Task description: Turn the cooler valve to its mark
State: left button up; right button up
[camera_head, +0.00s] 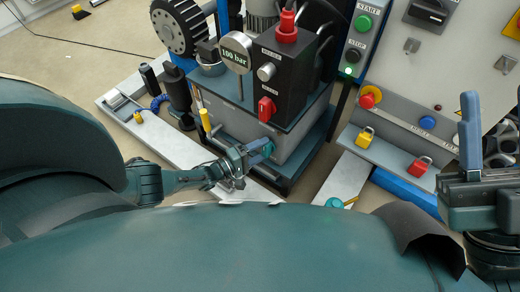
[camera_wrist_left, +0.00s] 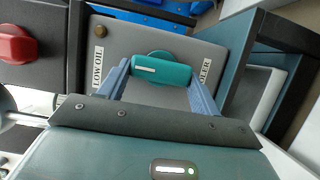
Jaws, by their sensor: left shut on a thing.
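The cooler valve has a teal bar handle (camera_wrist_left: 162,72) with a white stripe on its left part. It sits on the grey tank front beside a label reading COOLER (camera_wrist_left: 204,75). In the wrist view the handle lies nearly level, tilted slightly. My left gripper (camera_head: 258,154) is shut on it, one blue finger at each end of the handle. In the head view the valve (camera_head: 267,149) is partly hidden by the fingers. I cannot make out the mark. My right gripper (camera_head: 495,120) is at the right edge, fingers apart, empty and partly cut off.
A LOW OIL label (camera_wrist_left: 98,65) and brass plug (camera_wrist_left: 100,31) are left of the valve. Above it, a black box carries a red knob (camera_head: 266,109). Padlocks (camera_head: 365,136) lie on the right ledge.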

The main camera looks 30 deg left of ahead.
pick_arm(q)
jog(key=shift+w, duration=0.1)
dwell(0.3)
jog(key=o, duration=1)
jog(key=p+v, duration=0.2)
jog(key=v, duration=1.1)
jog(key=shift+f, duration=0.1)
pick_arm(e)
jog(key=f+m+h, duration=0.1)
jog(key=h, duration=0.1)
jog(key=f+m+h, duration=0.1)
jog(key=m, duration=0.1)
jog(key=shift+w+a+f+m+h, duration=0.15)
jog(key=shift+w+f+m+h, duration=0.15)
jog(key=shift+w+f+h, duration=0.1)
jog(key=shift+r+y, duration=0.25)
jog(key=shift+y, duration=0.05)
pick_arm(q)
jog(key=shift+s, duration=0.2)
